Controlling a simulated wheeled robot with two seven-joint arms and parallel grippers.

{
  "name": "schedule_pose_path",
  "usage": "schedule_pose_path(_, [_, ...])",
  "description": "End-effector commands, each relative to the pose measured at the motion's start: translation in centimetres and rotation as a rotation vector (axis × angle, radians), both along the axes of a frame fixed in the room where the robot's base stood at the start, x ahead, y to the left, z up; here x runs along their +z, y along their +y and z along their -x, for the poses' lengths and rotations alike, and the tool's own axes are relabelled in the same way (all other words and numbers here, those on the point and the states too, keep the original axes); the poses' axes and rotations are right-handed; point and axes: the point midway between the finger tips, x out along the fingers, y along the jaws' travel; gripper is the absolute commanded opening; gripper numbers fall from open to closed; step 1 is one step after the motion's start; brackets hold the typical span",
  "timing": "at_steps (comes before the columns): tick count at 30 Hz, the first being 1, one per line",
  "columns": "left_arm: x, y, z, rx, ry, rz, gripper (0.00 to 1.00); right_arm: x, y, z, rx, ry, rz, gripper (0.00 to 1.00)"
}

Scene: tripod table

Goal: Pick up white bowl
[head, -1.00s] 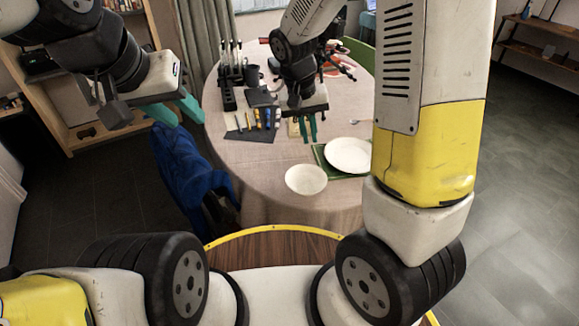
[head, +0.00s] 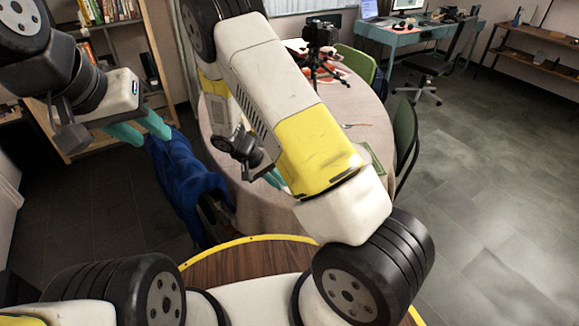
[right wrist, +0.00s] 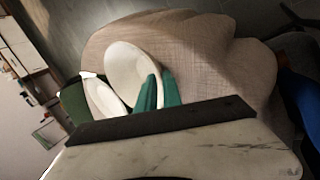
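The white bowl (right wrist: 124,68) shows in the right wrist view, on the cloth-covered table near its edge. In the head view my right arm hides it. My right gripper (right wrist: 160,77) is at the bowl's rim, with one teal finger over the bowl and the other beside its outer side. A narrow gap shows between the fingers; whether they touch the rim I cannot tell. In the head view only part of the right gripper (head: 274,179) shows. My left gripper (head: 143,130) is open and empty, left of the table, away from the bowl.
A white plate (right wrist: 103,99) lies close beside the bowl on a green mat (right wrist: 75,103). A blue garment (head: 185,178) hangs at the table's left side. Green chairs (head: 404,135) stand at the table's right and far side. A fork (head: 356,125) lies on the tablecloth (head: 375,110).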

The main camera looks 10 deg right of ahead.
Motion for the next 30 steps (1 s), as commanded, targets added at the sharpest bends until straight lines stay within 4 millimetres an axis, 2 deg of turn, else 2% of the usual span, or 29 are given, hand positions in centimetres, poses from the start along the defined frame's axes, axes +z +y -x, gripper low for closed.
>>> schedule_pose_path(3, [0.0, 0.0, 0.0, 0.000, 0.000, 0.000, 0.36, -1.7, -1.1, 0.0, -0.002, 0.003, 0.002, 0.10])
schedule_pose_path(7, [0.0, 0.0, 0.0, 0.000, 0.000, 0.000, 0.36, -2.9, -1.8, 0.0, -0.002, 0.003, 0.000, 0.10])
schedule_pose_path(13, [0.0, 0.0, 0.0, 0.000, 0.000, 0.000, 0.36, -3.0, -1.8, -0.1, -0.001, 0.001, -0.002, 0.10])
schedule_pose_path(15, [0.0, 0.0, 0.0, 0.000, 0.000, 0.000, 0.36, -3.0, -1.8, -0.1, -0.001, 0.001, -0.002, 0.00])
schedule_pose_path(30, [0.0, 0.0, 0.0, 0.000, 0.000, 0.000, 0.36, -3.0, -1.7, -0.1, 0.000, 0.000, -0.003, 0.00])
